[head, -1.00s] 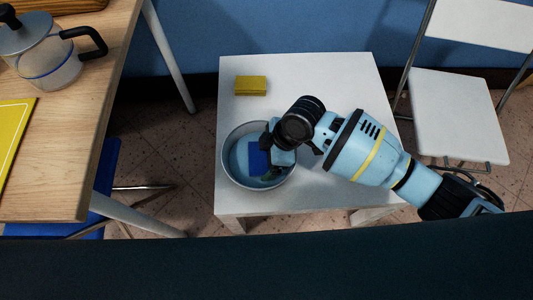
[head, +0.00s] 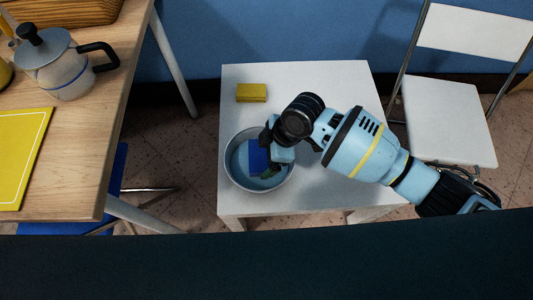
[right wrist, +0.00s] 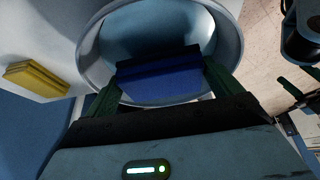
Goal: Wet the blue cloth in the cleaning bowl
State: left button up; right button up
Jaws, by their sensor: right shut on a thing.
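The cleaning bowl (head: 234,177) is a round metal bowl with light blue water inside, on the small white table. My right gripper (head: 268,162) is over the bowl and shut on the blue cloth (head: 258,156). In the right wrist view the blue cloth (right wrist: 160,80) sits between the two green fingers of the gripper (right wrist: 163,88), with the bowl (right wrist: 232,50) around and beyond it. I cannot tell whether the cloth touches the water. My left gripper is not in view.
A white chair (head: 445,110) stands at right.

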aim_at(260, 155)
notch_tip(260, 155, up, 2)
jog(key=shift+p, duration=0.6)
jog(key=shift+r+p, duration=0.7)
notch_tip(260, 155, up, 2)
jog(key=shift+r+p, duration=0.1)
jog(key=shift+p, duration=0.9)
jog(key=shift+r+p, duration=0.7)
jog(key=shift+f, duration=0.1)
